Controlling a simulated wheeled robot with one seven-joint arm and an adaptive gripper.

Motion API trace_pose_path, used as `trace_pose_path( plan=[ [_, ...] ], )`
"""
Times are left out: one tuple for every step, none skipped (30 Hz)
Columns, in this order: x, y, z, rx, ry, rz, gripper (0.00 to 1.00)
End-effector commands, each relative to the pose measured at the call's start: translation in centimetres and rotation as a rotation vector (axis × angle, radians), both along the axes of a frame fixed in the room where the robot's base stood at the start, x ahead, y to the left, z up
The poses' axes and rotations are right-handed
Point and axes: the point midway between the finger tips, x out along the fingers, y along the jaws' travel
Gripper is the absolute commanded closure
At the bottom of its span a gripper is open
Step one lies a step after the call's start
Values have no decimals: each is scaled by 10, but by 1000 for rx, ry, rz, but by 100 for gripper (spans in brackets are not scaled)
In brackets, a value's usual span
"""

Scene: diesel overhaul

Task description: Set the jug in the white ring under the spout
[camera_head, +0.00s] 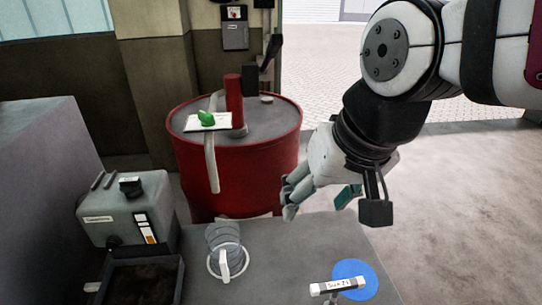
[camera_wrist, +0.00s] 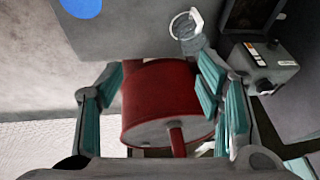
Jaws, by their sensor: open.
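The clear grey jug (camera_head: 224,236) with a white handle stands upright on the grey bench, at the white ring (camera_head: 246,262). The ring shows around its lower part, but I cannot tell whether the base sits fully inside. The jug (camera_wrist: 193,43) and ring (camera_wrist: 171,26) also show at the top of the wrist view. A pale spout pipe (camera_head: 211,165) hangs down the front of the red drum, behind and above the jug. My gripper (camera_head: 289,196) is open and empty, right of the jug and apart from it. In the wrist view its teal fingers (camera_wrist: 160,95) are spread wide.
The red drum (camera_head: 235,170) stands behind the bench, with a green item (camera_head: 206,118) on a white plate. A grey box machine (camera_head: 122,215) and dark tray (camera_head: 140,284) are at left. A blue disc (camera_head: 366,273) with a labelled white bar (camera_head: 338,286) lies at right.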

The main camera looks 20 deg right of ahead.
Motion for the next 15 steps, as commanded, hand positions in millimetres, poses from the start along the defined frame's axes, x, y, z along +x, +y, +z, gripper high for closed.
trace_pose_path(
  plan=[
    [-9, -5, 3, -36, -26, 37, 40],
    [-14, -7, 3, -56, -35, 61, 40],
    [-19, -9, 4, -82, -44, 88, 40],
    [-22, -11, 4, -97, -49, 106, 40],
    [-24, -12, 5, -111, -54, 120, 40],
    [-27, -13, 5, -125, -58, 134, 40],
    [-28, -14, 5, -131, -61, 142, 40],
    [-29, -14, 5, -136, -62, 146, 40],
    [-30, -14, 5, -140, -63, 151, 40],
    [-30, -14, 5, -142, -63, 154, 40],
    [-30, -14, 5, -142, -63, 154, 40],
    [-30, -14, 5, -142, -62, 154, 40],
    [-30, -14, 5, -141, -62, 154, 40],
    [-30, -14, 5, -141, -62, 154, 40],
    [-30, -14, 5, -141, -62, 153, 40]
  ],
)
